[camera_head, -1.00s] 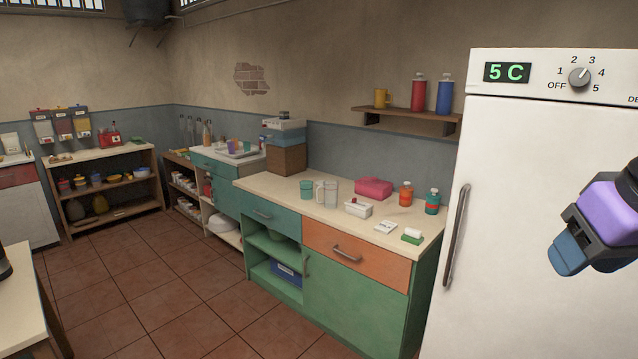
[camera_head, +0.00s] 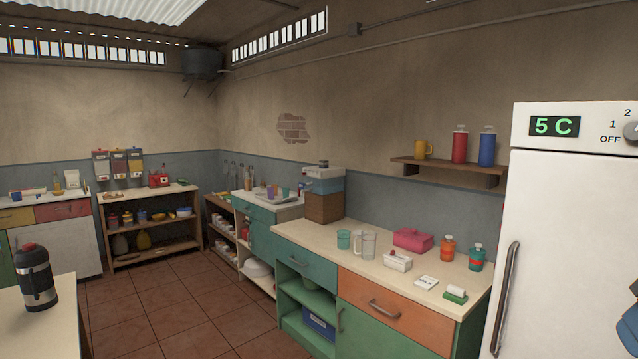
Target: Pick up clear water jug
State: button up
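The clear water jug (camera_head: 366,245) stands upright on the pale top of the green and orange counter (camera_head: 320,233). It is see-through with a side handle, and a teal cup (camera_head: 343,239) stands just to its left. Only a blue sliver of my gripper (camera_head: 629,318) shows at the right edge, in front of the fridge and far from the jug. Its fingertips are mostly out of frame, so I cannot see whether it is open or shut.
A white box (camera_head: 397,261), a pink container (camera_head: 412,239) and two bottles, orange (camera_head: 447,248) and teal (camera_head: 476,257), share the counter. The white fridge (camera_head: 565,220) stands at right. A dark flask (camera_head: 35,277) is on a table at front left. Tiled floor lies open between.

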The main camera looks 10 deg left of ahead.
aim_at(369, 238)
jog(key=i+j, duration=0.35)
jog(key=i, duration=0.3)
jog(key=i+j+z, duration=0.1)
jog(key=i+j, duration=0.2)
jog(key=i, duration=0.3)
jog(key=i+j+z, duration=0.1)
jog(key=i+j, duration=0.3)
jog(key=i, duration=0.2)
jog(key=i+j, duration=0.4)
jog(key=i, duration=0.2)
jog(key=i+j+z, duration=0.1)
jog(key=i+j, duration=0.35)
jog(key=i, duration=0.2)
